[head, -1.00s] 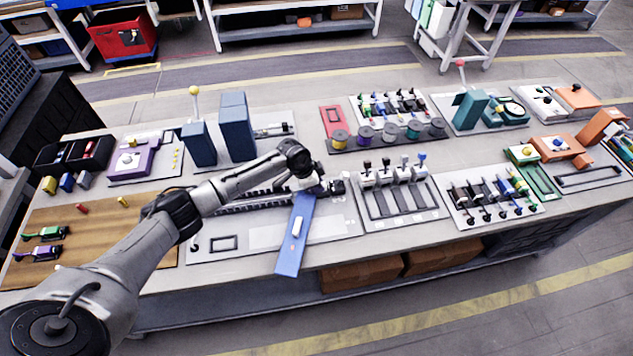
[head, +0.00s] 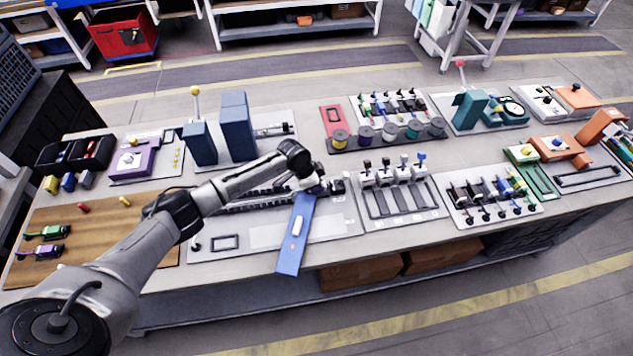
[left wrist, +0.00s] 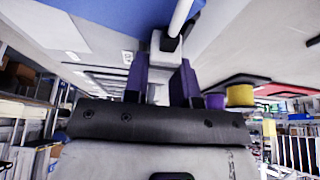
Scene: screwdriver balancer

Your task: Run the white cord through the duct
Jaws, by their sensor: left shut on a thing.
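My left gripper (head: 326,187) is over the right end of the dark slotted duct (head: 245,201), low over the bench. In the left wrist view its purple fingers (left wrist: 162,80) are shut on a pale block. A white cord-like length (left wrist: 181,18) with a black end shows just above that block. The cord cannot be made out in the head view, and my arm hides part of the duct. A blue panel (head: 291,255) with a white handle lies slanted below the gripper, its near end past the bench edge. My right gripper is not in view.
Tall blue blocks (head: 237,126) stand behind my arm. A lever panel (head: 398,200) is close on the right, with wire spools (head: 388,134) behind it. A wooden board (head: 95,240) with small tools lies at the left.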

